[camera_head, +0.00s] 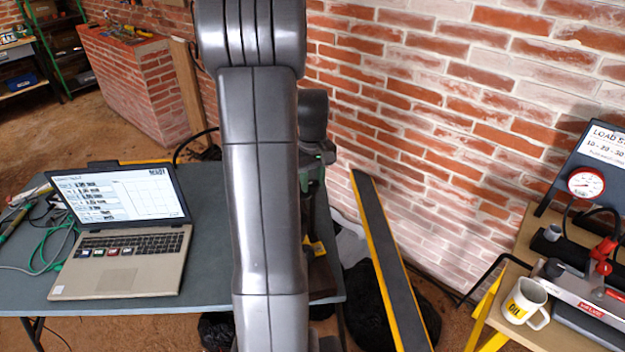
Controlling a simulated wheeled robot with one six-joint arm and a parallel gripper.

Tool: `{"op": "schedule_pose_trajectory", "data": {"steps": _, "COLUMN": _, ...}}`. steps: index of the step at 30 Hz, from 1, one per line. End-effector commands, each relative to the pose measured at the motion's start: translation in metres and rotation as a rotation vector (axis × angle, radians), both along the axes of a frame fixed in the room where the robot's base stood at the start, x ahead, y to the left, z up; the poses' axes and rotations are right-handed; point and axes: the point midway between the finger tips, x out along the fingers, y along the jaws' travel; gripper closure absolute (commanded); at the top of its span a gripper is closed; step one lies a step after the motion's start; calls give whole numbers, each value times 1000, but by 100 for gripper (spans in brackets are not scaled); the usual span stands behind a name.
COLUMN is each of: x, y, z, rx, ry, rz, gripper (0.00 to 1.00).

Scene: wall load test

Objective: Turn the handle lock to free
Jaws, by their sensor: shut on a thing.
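I cannot make out the handle lock for sure. On the right bench stands a hand pump (583,289) with a pressure gauge (586,183) behind it. The pump has a red fitting (603,258) and a red label that seems to read "VALVE". My own dark grey arm fills the middle of the view from top to bottom.
A grey table (205,200) carries an open laptop (122,232), green cables and tools at left. A white "OIL" mug (525,302) stands at the front of the wooden bench (527,250). A yellow-edged dark plank (388,262) leans near the brick wall (430,120), with black bags below.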

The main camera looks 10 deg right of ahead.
Motion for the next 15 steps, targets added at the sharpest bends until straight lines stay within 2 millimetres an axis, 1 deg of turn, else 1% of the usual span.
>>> {"op": "schedule_pose_trajectory", "data": {"steps": 8, "x": 0, "y": 0, "z": 0, "rx": -1, "ry": -1, "rz": 83, "gripper": 92}}
{"op": "schedule_pose_trajectory", "data": {"steps": 15, "x": 0, "y": 0, "z": 0, "rx": -1, "ry": -1, "rz": 266, "gripper": 92}}
